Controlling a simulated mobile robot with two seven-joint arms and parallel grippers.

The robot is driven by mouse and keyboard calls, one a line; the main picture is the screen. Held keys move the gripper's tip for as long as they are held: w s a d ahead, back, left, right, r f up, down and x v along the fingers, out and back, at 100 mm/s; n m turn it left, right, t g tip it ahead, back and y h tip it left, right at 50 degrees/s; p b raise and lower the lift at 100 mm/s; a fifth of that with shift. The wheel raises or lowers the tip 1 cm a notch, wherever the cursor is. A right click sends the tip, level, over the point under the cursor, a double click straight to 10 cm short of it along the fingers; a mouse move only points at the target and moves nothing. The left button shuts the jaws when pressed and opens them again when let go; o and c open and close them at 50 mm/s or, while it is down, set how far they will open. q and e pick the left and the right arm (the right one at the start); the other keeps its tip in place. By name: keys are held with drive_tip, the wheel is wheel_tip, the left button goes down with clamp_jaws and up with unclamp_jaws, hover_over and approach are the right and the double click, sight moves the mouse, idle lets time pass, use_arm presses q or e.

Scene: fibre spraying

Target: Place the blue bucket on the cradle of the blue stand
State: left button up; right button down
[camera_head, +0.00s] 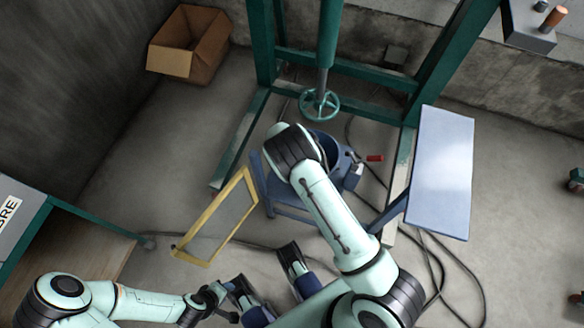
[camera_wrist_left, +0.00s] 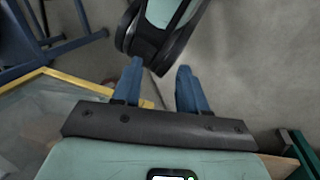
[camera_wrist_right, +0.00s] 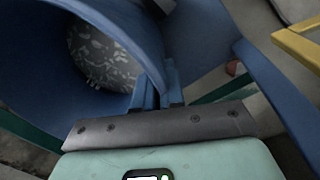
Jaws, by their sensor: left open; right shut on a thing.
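The blue bucket (camera_head: 338,150) is in the middle of the head view, partly hidden behind my right arm. The blue stand (camera_head: 283,194) is around and below it; its cradle is hidden, and I cannot tell whether the bucket touches it. In the right wrist view the bucket (camera_wrist_right: 125,20) is open upward, with pale patterned contents at its bottom. My right gripper (camera_wrist_right: 158,88) is shut on the bucket's rim; the arm hides it in the head view. My left gripper (camera_wrist_left: 160,88) is open and empty, low in the head view (camera_head: 232,302), apart from the stand and bucket.
A yellow-framed panel (camera_head: 216,217) leans left of the stand. A pale blue panel (camera_head: 442,170) stands to the right. A cardboard box (camera_head: 190,45) lies far left. Cables cross the floor.

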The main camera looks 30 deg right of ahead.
use_arm(q)
drive_tip(key=shift+w+f, duration=0.1)
drive_tip(key=shift+w, duration=0.05)
use_arm(e)
drive_tip(key=shift+w, duration=0.1)
drive_tip(key=c, duration=1.2)
unclamp_jaws()
drive_tip(key=shift+c, duration=0.2)
drive_tip(key=shift+r, duration=0.4)
use_arm(q)
drive_tip(key=shift+g+h, duration=0.3)
drive_tip(key=shift+g, duration=0.4)
drive_tip(key=s+r+p, duration=0.1)
drive_tip(key=s+d+r+p, duration=0.1)
drive_tip(key=s+r+p, duration=0.1)
drive_tip(key=s, duration=0.1)
drive_tip(key=shift+d+r, duration=0.35)
use_arm(e)
wheel_tip(320, 180, up, 11)
drive_tip(key=a, duration=0.1)
drive_tip(key=shift+a+r, duration=0.15)
drive_tip(key=shift+a, duration=0.15)
